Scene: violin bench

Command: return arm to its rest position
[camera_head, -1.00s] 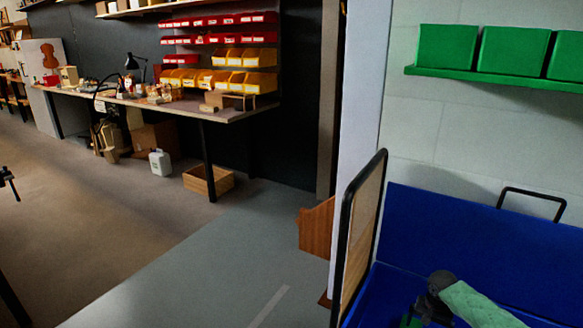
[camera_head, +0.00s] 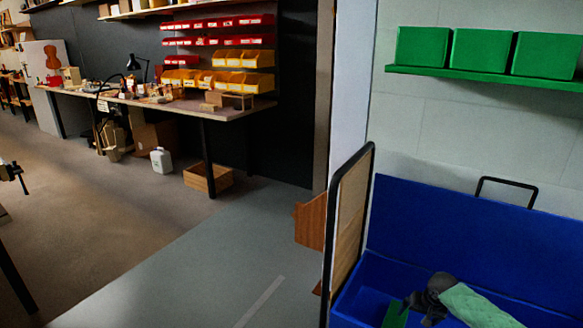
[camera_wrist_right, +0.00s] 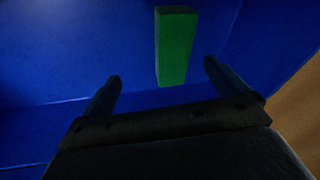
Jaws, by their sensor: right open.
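My right gripper (camera_head: 428,306) hangs dark at the end of my green-sleeved arm, over the blue cart bin (camera_head: 450,235) in the head view. In the right wrist view the gripper (camera_wrist_right: 162,72) has its two fingers wide apart with nothing between them. A green block (camera_wrist_right: 176,45) shows beyond the fingertips inside the blue bin, apart from the gripper. It also shows partly in the head view (camera_head: 396,314), left of the gripper. My left gripper is not in view.
A black-framed wooden panel (camera_head: 348,215) stands at the bin's left side. A black handle (camera_head: 507,182) rises behind the bin. Green boxes (camera_head: 483,52) sit on a wall shelf above. Open grey floor (camera_head: 190,265) lies left, before a cluttered workbench (camera_head: 180,105).

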